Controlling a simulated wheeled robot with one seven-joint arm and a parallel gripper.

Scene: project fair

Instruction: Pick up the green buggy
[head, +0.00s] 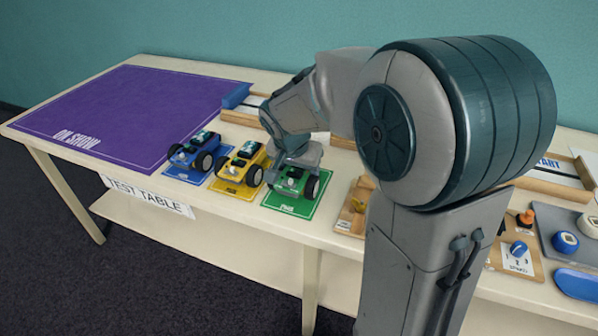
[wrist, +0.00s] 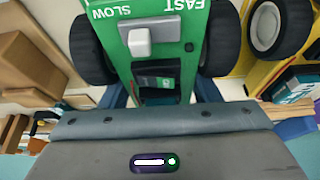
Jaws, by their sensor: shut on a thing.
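The green buggy (head: 291,184) is at the right end of a row of buggies, over its green mat (head: 304,204). My gripper (head: 295,165) reaches down onto it from above and is shut on its body. In the wrist view the green buggy (wrist: 158,60) fills the upper middle, with a white switch marked SLOW and FAST and black wheels on both sides. My arm and gripper hide part of it in the head view. I cannot tell whether its wheels touch the mat.
A yellow buggy (head: 240,165) stands close to the left, with a blue buggy (head: 194,151) beyond it. A wide purple mat (head: 135,110) marked ON SHOW is bare. Wooden track pieces lie behind. Boards and small parts (head: 517,262) are at the right.

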